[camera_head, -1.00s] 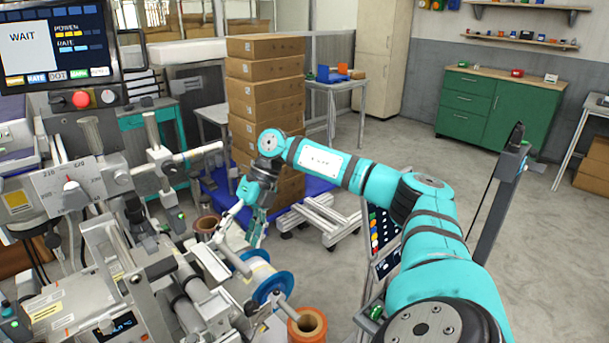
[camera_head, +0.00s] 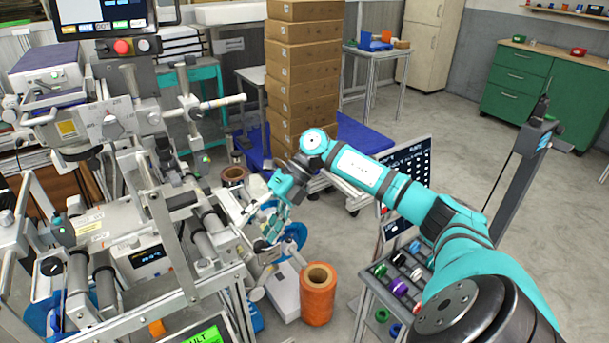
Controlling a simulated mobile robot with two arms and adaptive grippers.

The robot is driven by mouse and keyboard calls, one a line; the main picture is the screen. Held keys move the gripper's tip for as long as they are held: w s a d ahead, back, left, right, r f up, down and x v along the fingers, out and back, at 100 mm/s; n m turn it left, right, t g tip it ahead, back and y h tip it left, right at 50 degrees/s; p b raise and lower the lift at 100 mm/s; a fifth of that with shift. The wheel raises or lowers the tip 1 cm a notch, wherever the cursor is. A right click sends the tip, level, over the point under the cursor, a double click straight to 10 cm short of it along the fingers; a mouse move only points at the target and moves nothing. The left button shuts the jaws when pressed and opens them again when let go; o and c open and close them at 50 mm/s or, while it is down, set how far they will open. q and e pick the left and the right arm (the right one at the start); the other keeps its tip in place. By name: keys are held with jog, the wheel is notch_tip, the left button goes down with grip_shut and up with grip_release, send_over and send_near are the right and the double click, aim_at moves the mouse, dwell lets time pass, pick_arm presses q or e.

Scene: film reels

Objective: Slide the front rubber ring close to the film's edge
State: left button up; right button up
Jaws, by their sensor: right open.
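My right gripper (camera_head: 262,228) hangs from the teal arm that comes in from the right. It is open, with its fingers pointing down beside the machine's roller end. A blue reel flange (camera_head: 293,238) shows just right of the fingers. The film on the roller is largely hidden behind the gripper and machine parts. I cannot pick out the front rubber ring or tell whether the fingers touch anything. My left gripper is not in view.
The machine (camera_head: 130,230) with rollers and bars fills the left. An orange roll (camera_head: 318,300) stands in front of the gripper. A cart (camera_head: 375,300) with coloured spools is at right. Stacked cardboard boxes (camera_head: 303,75) stand behind. Open floor lies to the right.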

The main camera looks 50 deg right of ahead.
jog(key=w+d+r+m+t+y, duration=0.2)
jog(key=w+d+r+m+t, duration=0.4)
jog(key=w+r+m+t, duration=0.7)
jog(key=d+f+m+t+h, duration=0.45)
jog(key=d+m+h, duration=0.55)
jog(key=d+h, duration=0.3)
jog(key=s+f+m+g+h, duration=0.1)
jog(key=s+f+m+g, duration=0.2)
jog(key=f, duration=1.4)
jog(key=s+f+m+g+h, duration=0.1)
jog(key=s+f+m+g, duration=0.2)
jog(key=f, duration=1.5)
jog(key=s+g, duration=0.1)
jog(key=s, duration=0.2)
jog(key=shift+s+a+f+g+h, duration=0.15)
jog(key=shift+a+f+g+h, duration=0.15)
jog(key=shift+a+g, duration=0.05)
